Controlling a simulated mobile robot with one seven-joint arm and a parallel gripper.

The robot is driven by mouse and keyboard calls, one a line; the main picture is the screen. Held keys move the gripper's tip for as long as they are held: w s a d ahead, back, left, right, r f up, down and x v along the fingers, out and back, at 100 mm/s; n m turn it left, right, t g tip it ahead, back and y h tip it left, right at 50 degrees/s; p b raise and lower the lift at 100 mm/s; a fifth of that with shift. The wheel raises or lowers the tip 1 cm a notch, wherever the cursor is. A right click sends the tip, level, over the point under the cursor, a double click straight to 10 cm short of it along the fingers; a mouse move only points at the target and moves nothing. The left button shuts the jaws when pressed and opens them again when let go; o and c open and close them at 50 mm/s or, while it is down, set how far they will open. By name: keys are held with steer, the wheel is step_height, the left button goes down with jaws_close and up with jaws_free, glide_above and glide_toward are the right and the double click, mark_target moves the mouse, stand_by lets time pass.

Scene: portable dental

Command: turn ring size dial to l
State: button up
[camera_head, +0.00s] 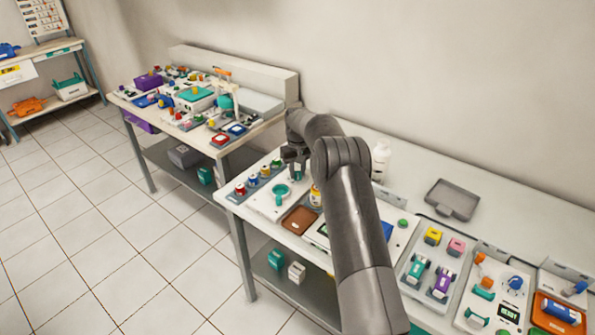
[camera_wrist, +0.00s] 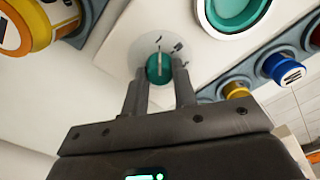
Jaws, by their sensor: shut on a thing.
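The ring size dial (camera_wrist: 158,66) is a round teal knob with a pale pointer line, set on a white round plate of a white panel in the wrist view. The pointer stands nearly straight up in that view, close to one small dark mark; another mark lies to its right. The marks are too small to read. My gripper (camera_wrist: 159,86) is shut on the dial, one finger on each side. In the head view my gripper (camera_head: 294,156) is low over the left part of the bench, and my arm hides much around it.
A teal round dish (camera_head: 281,190) sits beside the dial; it also shows in the wrist view (camera_wrist: 236,10). Red, yellow and blue capped jars stand in a row at the bench's left edge. A yellow-and-white jar (camera_wrist: 30,22) is close at upper left. A grey tray (camera_head: 452,199) lies further right.

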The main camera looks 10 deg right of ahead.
mark_target(297, 172)
steer(key=o, duration=1)
step_height(297, 172, up, 11)
steer(key=shift+f, duration=0.1)
